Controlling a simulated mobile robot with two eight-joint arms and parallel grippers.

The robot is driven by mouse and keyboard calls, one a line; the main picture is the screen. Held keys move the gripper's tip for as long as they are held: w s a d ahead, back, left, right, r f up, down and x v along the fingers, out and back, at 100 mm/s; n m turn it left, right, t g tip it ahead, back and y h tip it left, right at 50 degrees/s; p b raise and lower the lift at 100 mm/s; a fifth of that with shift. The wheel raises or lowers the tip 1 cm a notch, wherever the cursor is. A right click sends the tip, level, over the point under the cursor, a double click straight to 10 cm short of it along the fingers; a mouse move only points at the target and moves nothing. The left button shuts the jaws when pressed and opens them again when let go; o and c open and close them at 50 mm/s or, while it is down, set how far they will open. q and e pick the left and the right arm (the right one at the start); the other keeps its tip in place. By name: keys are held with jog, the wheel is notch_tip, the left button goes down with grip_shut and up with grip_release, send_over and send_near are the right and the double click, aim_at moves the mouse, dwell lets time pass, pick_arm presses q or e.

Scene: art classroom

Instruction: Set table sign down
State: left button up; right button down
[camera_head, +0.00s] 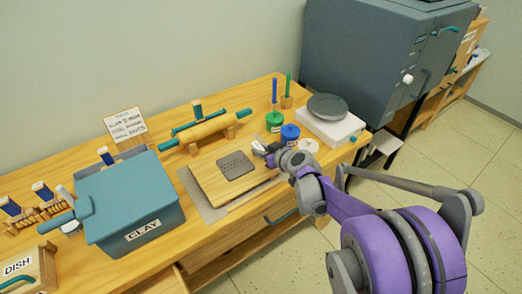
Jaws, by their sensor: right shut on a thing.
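My right gripper (266,152) is over the right part of the wooden board on the table, with its arm coming in from the right. It is shut on a small dark and pale thing, the table sign (258,148), largely hidden by the fingers. I cannot tell whether the sign touches the board. A dark grey textured mat (236,165) lies on the board just left of the gripper. My left gripper is not in view.
A teal clay bin (130,208) stands at left, with a written card (125,124) behind it. A rolling pin (205,130) lies at the back. Green (274,121) and blue (290,133) jars and a scale (328,118) stand at right, close to the gripper.

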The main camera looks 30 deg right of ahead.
jog(key=shift+f, duration=0.15)
jog(key=c, duration=0.7)
grip_release()
